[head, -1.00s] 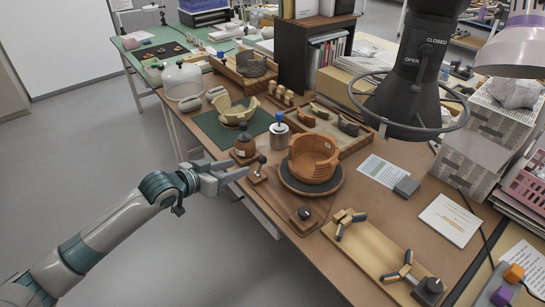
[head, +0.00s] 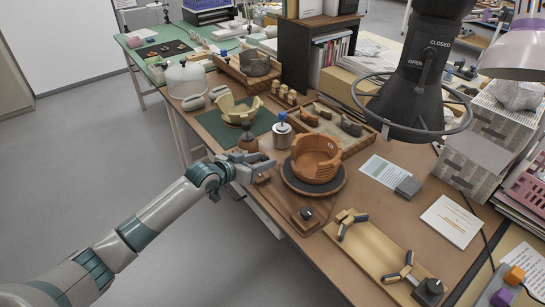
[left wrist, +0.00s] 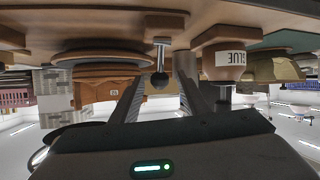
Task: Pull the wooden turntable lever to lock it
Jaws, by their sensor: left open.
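The turntable (head: 329,190) stands near the table's front edge with a partly rebuilt brown pot (head: 313,160) on it. The lever, a metal rod with a dark ball knob (left wrist: 160,80), shows in the left wrist view, which looks upside down. My left gripper (head: 262,170) is at the table edge, left of the turntable, with its fingers apart. In the left wrist view the knob lies between the two fingers (left wrist: 158,100), with no clear contact. In the head view my gripper mostly hides the lever. My right gripper is not in view.
A brown glue bottle (head: 248,140) stands close behind my left gripper; its label shows in the left wrist view (left wrist: 230,58). A metal canister (head: 282,134) is behind the turntable. The floor left of the table is clear.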

